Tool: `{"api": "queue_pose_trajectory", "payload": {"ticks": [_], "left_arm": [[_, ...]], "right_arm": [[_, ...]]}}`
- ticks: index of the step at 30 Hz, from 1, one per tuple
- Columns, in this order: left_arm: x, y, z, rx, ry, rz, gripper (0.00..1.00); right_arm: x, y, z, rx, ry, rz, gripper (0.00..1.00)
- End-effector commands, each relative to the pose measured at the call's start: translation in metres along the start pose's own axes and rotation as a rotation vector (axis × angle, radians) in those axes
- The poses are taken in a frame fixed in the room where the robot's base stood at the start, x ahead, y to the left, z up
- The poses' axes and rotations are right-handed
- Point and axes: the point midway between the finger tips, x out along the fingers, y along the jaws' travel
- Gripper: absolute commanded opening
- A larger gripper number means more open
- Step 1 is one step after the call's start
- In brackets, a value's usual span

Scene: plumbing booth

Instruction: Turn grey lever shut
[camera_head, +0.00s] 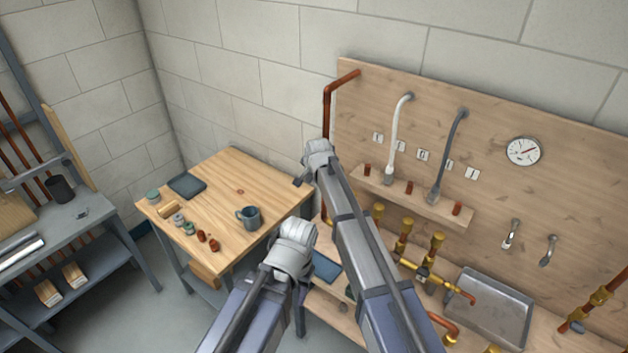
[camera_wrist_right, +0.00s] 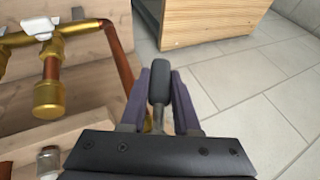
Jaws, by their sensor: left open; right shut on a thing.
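In the right wrist view my right gripper (camera_wrist_right: 160,95) is shut on a dark grey lever handle (camera_wrist_right: 158,78) with a thin metal stem. The handle stands between the two jaws, and its base is hidden by the gripper body. My left gripper (camera_head: 293,262) is at the end of the lower arm, open and apart from the pipework. Its fingers are hard to make out.
A brass pipe with a white lever (camera_wrist_right: 40,25) is left of the handle. A wooden table (camera_head: 262,182) with a mug (camera_head: 251,217) stands left.

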Motion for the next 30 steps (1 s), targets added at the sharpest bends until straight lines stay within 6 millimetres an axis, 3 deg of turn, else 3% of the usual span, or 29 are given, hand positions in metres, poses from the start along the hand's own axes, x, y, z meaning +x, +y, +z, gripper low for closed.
{"api": "queue_pose_trajectory", "payload": {"ticks": [12,26,27,30], "left_arm": [[0.012,0.001,-0.001,0.003,0.000,-0.001,0.50],[0.012,0.001,-0.001,0.003,0.000,-0.001,0.50],[0.012,0.001,-0.001,0.003,0.000,-0.001,0.50],[0.012,0.001,-0.001,0.003,0.000,-0.001,0.50]], "right_arm": [[-0.001,-0.007,0.003,0.060,-0.006,-0.139,0.00],[-0.002,-0.009,0.003,0.066,-0.008,-0.152,0.00],[-0.002,-0.009,0.003,0.066,-0.008,-0.152,0.31],[-0.002,-0.009,0.002,0.065,-0.006,-0.152,0.42]]}}
